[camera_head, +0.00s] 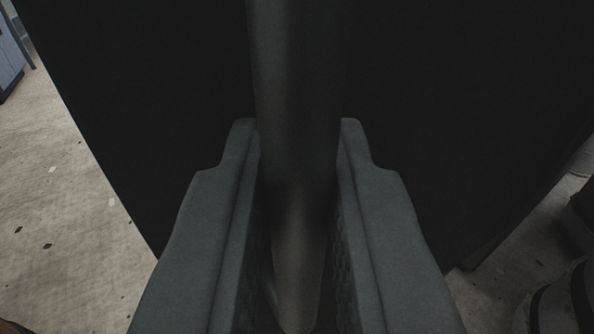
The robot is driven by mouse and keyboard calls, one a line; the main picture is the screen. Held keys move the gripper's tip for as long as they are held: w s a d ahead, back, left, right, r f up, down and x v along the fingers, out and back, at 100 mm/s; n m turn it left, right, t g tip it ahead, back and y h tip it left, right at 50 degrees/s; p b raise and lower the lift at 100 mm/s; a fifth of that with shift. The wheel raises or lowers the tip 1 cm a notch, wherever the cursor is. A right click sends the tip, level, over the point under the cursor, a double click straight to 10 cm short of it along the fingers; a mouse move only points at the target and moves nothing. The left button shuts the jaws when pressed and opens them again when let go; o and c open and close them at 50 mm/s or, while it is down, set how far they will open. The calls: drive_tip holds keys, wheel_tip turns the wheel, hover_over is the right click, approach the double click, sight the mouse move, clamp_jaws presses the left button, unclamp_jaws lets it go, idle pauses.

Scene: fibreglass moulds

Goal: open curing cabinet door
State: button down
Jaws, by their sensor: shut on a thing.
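A dark panel (450,120), which looks like the curing cabinet door, fills most of the view. A long grey bar handle (298,90) runs down the middle in front of it. My gripper (298,150) is shut on the handle, with one finger on each side of it. The lower end of the handle shows between the fingers. The door's hinges and the cabinet's inside are not in view.
Speckled pale floor (70,190) shows at the left, beyond the panel's slanted edge. A blue-grey cabinet (10,55) stands far off at the upper left. Dark rounded objects (560,305) stand close at the lower right.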

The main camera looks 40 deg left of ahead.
drive_tip(key=c, duration=1.5)
unclamp_jaws()
drive_tip(key=v, duration=1.2)
